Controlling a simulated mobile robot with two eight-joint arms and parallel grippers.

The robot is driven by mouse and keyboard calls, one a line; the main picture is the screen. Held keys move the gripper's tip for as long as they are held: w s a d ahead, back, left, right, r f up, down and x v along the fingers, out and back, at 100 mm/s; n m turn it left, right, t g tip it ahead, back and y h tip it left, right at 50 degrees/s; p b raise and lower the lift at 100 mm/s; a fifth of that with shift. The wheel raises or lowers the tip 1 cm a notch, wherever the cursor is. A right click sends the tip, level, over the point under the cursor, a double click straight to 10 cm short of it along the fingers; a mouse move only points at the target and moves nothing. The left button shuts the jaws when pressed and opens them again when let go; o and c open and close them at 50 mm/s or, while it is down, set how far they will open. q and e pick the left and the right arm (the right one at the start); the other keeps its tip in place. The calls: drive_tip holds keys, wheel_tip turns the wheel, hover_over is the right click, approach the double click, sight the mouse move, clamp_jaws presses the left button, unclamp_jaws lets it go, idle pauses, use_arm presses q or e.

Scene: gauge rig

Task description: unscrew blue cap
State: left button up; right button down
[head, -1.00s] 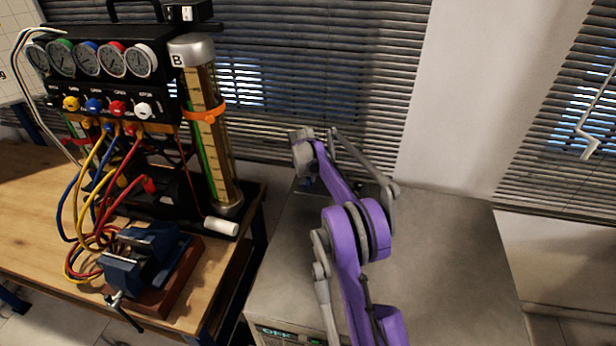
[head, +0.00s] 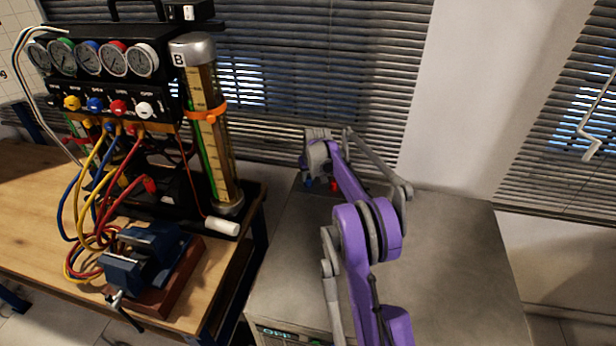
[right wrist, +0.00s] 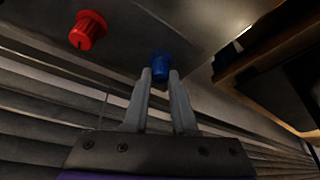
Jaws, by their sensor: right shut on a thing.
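The blue cap (right wrist: 160,65) is between the fingertips of my right gripper (right wrist: 161,76) in the right wrist view. The gripper is shut on it. A small blue spot of the cap (head: 308,184) also shows in the head view, at the back left of the grey cabinet top (head: 440,265). I cannot tell whether the cap still touches what is under it. In the head view my wrist hides most of the fingers. My left gripper is not in view.
A red cap (right wrist: 88,29) sits close beside the blue one; it also shows in the head view (head: 334,187). The bench at left carries a gauge rig (head: 110,85), a tall cylinder (head: 208,130) and a blue vise (head: 145,258). The cabinet's right side is clear.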

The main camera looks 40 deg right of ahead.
drive_tip(key=shift+s+d, duration=0.15)
drive_tip(key=n+y, duration=0.1)
drive_tip(key=n, duration=0.2)
drive_tip(key=shift+n+p, duration=0.3)
drive_tip(key=shift+f+n+y, duration=0.1)
drive_tip(key=shift+n+y, duration=0.3)
drive_tip(key=shift+n, duration=0.6)
drive_tip(key=shift+n+y+p, duration=0.3)
drive_tip(key=shift+n+y, duration=0.2)
